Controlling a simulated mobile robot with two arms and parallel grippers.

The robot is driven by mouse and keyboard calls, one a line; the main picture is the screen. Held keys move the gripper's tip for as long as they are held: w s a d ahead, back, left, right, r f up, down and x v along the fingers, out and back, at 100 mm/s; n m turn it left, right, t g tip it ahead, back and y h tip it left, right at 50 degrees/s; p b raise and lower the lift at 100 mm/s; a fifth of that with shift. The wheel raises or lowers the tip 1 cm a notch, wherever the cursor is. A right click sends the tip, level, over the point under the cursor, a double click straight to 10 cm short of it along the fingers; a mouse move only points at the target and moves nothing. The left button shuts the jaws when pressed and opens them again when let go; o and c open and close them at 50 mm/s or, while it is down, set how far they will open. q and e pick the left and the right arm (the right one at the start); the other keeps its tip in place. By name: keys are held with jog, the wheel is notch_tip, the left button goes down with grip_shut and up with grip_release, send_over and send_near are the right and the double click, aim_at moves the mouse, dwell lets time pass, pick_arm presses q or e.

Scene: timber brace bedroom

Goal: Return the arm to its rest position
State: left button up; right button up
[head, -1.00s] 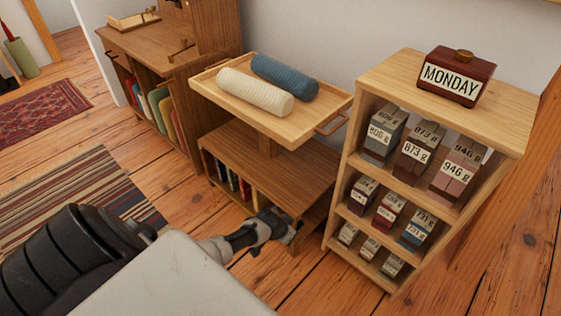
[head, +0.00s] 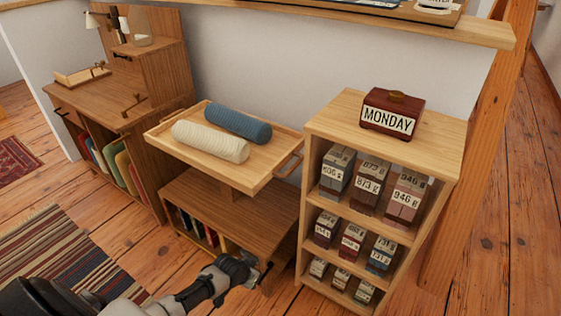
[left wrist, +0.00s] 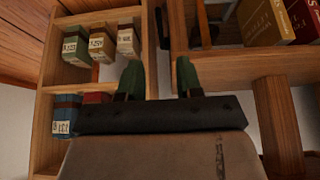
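My left gripper (head: 246,270) is low in the head view, in front of the low wooden bookcase (head: 262,210) and left of the small shelf unit (head: 310,190). In the left wrist view its two green-tipped fingers (left wrist: 158,80) stand apart with nothing between them, so it is open and empty. The fingers point toward the gap between the shelf unit (left wrist: 48,100), with its labelled blocks, and the bookcase with books (left wrist: 270,22). My left arm reaches in from the bottom left of the head view. My right gripper is not in view.
A wooden tray (head: 265,172) holding a cream roll (head: 210,141) and a blue roll (head: 237,122) stands above the bookcase. A MONDAY box (head: 390,113) sits on the shelf unit. A desk (head: 110,100) stands left. Floor (head: 120,205) shows between the rug and bookcase.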

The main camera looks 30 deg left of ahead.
pick_arm(q)
jog(key=shift+d, duration=0.1)
